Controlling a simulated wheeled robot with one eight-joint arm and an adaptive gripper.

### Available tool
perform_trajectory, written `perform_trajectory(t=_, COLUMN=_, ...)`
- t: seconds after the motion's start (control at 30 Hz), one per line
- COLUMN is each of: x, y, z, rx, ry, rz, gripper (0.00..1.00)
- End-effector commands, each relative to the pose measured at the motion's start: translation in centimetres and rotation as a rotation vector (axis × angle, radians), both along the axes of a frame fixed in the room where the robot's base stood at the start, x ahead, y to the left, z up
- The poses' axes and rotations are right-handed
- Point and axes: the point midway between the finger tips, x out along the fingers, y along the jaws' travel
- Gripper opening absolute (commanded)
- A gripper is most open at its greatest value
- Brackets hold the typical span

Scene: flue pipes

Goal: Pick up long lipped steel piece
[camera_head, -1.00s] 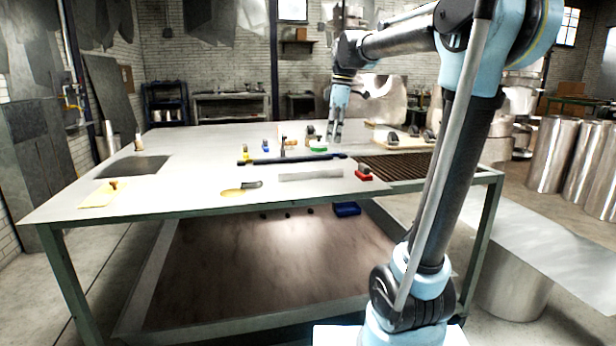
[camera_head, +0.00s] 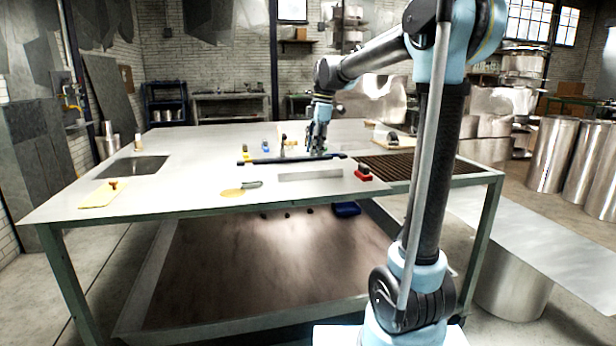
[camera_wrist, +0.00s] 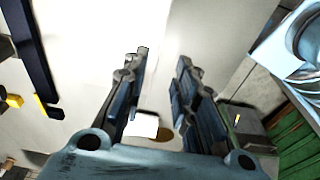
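A long, pale grey steel strip (camera_head: 310,176) lies flat near the front of the table in the head view; I take it for the lipped steel piece, though its lip is too small to make out. My gripper (camera_head: 318,152) is low over the table, behind the strip and near the right end of a dark bar (camera_head: 285,160). In the wrist view my gripper (camera_wrist: 160,85) has its two fingers apart with nothing held between them. A small white shape (camera_wrist: 142,125) shows low between the fingers; I cannot tell what it is.
A red-based tool (camera_head: 363,174) sits right of the strip, beside a dark slatted grate (camera_head: 410,167). A yellow pad (camera_head: 103,195) and dark plate (camera_head: 135,167) lie at left. A handled tool (camera_head: 251,184) is left of the strip. The front-left tabletop is mostly clear.

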Motion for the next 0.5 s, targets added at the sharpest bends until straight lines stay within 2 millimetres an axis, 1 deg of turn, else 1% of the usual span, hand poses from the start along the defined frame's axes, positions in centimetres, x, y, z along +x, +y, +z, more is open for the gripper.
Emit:
perform_trajectory(t=0.03, x=0.0, y=0.1, z=-0.8, rx=0.000, ry=0.000, rz=0.000, gripper=0.26)
perform_trajectory(t=0.1, x=-0.1, y=0.3, z=-1.7, rx=0.000, ry=0.000, rz=0.000, gripper=0.26)
perform_trajectory(t=0.2, x=-0.1, y=0.4, z=-2.6, rx=0.000, ry=0.000, rz=-0.001, gripper=0.26)
perform_trajectory(t=0.37, x=-0.1, y=0.5, z=-3.3, rx=0.000, ry=0.000, rz=-0.001, gripper=0.26)
perform_trajectory(t=0.5, x=0.0, y=0.6, z=-4.7, rx=0.000, ry=0.000, rz=-0.001, gripper=0.26)
